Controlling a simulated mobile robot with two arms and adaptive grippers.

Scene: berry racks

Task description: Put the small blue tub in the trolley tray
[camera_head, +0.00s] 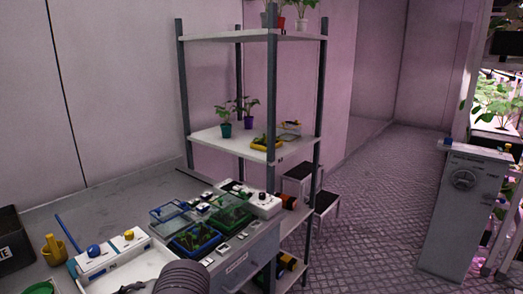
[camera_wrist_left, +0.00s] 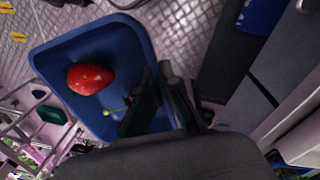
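The small blue tub (camera_wrist_left: 110,38) fills the upper left of the left wrist view. A red strawberry (camera_wrist_left: 90,78) and a small green piece lie in it. My left gripper (camera_wrist_left: 160,85) is at the tub's right wall, one dark finger over the inside and the other outside, seemingly pinching the rim. Patterned floor shows beyond the tub, so it appears held in the air. In the head view, a dark ribbed part of my arm (camera_head: 182,278) shows at the bottom edge; I cannot see the held tub there. I cannot clearly identify the trolley tray.
A shelf rack (camera_head: 220,139) stands behind.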

